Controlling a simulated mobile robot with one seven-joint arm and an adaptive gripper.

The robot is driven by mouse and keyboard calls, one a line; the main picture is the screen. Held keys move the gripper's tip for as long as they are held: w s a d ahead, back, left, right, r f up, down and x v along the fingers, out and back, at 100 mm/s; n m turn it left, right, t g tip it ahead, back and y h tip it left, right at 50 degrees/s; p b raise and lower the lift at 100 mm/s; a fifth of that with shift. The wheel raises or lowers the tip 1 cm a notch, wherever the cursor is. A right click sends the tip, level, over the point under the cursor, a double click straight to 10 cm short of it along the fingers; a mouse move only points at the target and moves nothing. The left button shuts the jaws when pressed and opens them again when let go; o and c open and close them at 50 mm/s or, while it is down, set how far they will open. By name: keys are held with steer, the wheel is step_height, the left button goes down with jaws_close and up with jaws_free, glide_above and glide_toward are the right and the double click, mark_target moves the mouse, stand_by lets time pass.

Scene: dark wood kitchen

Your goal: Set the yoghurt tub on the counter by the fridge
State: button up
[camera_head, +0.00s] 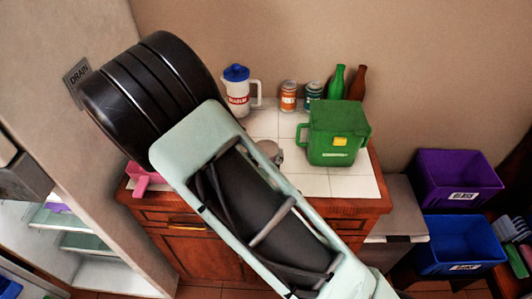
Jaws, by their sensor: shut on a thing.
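The counter (315,183) has a white tiled top and a reddish wooden cabinet below it. It stands right of the open fridge (95,245), whose shelves show at the lower left. I cannot make out a yoghurt tub in this view. My own arm (270,215) crosses the picture from the lower right to the upper left and covers the middle and left of the counter. My gripper is not seen, so what it holds is hidden.
On the counter stand a white jug with a blue lid (237,92), two cans (289,96), two bottles (337,82), a green two-handled container (335,130) and a pink item (144,180). Purple (455,180) and blue (458,245) bins stand right. Bare tile shows at front right.

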steer(key=shift+f, duration=0.1)
steer(key=o, duration=0.8)
steer(key=shift+f, duration=0.1)
steer(key=o, duration=0.4)
steer(key=shift+o, duration=0.2)
steer(key=shift+r, duration=0.2)
steer(key=shift+s+a+r, duration=0.1)
steer(key=shift+s+a, duration=0.05)
steer(key=shift+s, duration=0.1)
steer(key=v, duration=1.1)
steer(key=shift+s, duration=0.2)
